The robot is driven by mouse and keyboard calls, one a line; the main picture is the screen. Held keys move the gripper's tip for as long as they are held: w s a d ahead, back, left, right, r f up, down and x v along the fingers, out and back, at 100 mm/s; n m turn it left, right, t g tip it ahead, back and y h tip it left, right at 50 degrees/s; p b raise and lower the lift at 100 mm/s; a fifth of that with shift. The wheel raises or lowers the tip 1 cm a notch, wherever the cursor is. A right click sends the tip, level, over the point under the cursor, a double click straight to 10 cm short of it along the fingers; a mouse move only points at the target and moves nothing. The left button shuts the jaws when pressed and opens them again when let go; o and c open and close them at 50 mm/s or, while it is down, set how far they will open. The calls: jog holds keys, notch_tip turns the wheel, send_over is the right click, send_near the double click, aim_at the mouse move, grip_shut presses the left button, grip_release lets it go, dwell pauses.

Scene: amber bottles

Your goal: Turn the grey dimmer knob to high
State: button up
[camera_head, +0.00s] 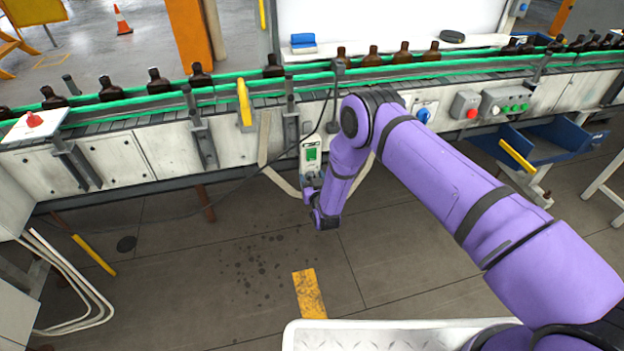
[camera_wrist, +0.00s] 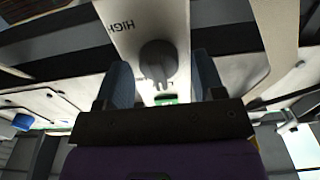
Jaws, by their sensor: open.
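The grey dimmer knob (camera_wrist: 158,60) is on a white panel in the wrist view, with the word HIGH upside down to its upper left. A mostly hidden label shows just below the knob. The knob's narrow ridge points down the picture, away from HIGH. My gripper (camera_wrist: 162,72) is open, with one blue-grey finger on each side of the knob and visible gaps to it. Contact in depth cannot be told. In the head view the white panel (camera_head: 305,164) with a green display hangs below the conveyor; my arm hides the knob there.
A green-edged conveyor (camera_head: 225,82) carries amber bottles (camera_head: 154,80) above the panel. A black cable loops down by the panel. A blue rotary switch (camera_head: 424,115), button boxes (camera_head: 504,100) and a blue bin (camera_head: 555,140) are to the right.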

jog(key=c, duration=0.9)
jog(key=shift+m, duration=0.3)
jog(key=m, duration=0.4)
jog(key=shift+d, duration=0.25)
jog(key=m, duration=1.2)
jog(key=f+m, duration=0.1)
jog(key=m, duration=0.6)
jog(key=shift+m, duration=0.3)
